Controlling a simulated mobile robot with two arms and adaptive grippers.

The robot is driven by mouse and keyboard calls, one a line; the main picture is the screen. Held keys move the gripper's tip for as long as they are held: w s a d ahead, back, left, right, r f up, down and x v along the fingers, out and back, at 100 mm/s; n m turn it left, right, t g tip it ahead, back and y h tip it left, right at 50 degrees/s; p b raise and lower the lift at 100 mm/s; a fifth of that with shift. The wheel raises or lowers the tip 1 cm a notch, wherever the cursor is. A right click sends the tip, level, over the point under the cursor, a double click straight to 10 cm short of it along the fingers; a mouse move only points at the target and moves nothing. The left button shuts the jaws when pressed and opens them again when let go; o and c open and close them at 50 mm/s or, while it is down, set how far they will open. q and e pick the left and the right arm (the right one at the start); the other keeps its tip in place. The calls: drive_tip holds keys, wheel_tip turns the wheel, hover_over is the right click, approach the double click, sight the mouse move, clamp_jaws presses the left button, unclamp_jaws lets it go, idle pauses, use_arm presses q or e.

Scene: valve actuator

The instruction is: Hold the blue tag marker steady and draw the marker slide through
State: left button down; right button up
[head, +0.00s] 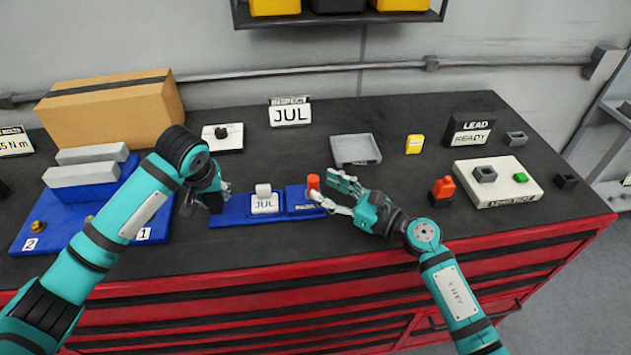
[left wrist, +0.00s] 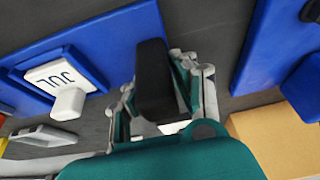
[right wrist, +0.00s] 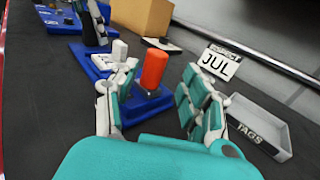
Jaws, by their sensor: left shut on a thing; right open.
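The blue tag marker (head: 232,219) lies flat on the dark bench top. A white JUL tag (head: 265,205) with a small white block on it sits in its middle. My left gripper (head: 213,196) is shut on a black grip (left wrist: 154,80) at the marker's left end. At the right end is the marker slide (head: 303,205), a blue block with an upright orange-red knob (right wrist: 154,69). My right gripper (right wrist: 152,95) is open, with its fingers on either side of the knob. I cannot tell whether either finger touches it.
A grey TAGS tray (head: 356,150) and an INSPECT JUL sign (head: 290,113) stand behind. A red-orange piece (head: 442,190) stands right of my right gripper. A blue fixture (head: 110,205) with grey bars and a cardboard box (head: 110,112) are at left.

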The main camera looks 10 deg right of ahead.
use_arm(q)
drive_tip(key=shift+d+r, duration=0.1)
use_arm(e)
drive_tip(key=v, duration=0.8)
use_arm(q)
drive_tip(key=c, duration=1)
unclamp_jaws()
drive_tip(key=shift+o, duration=0.2)
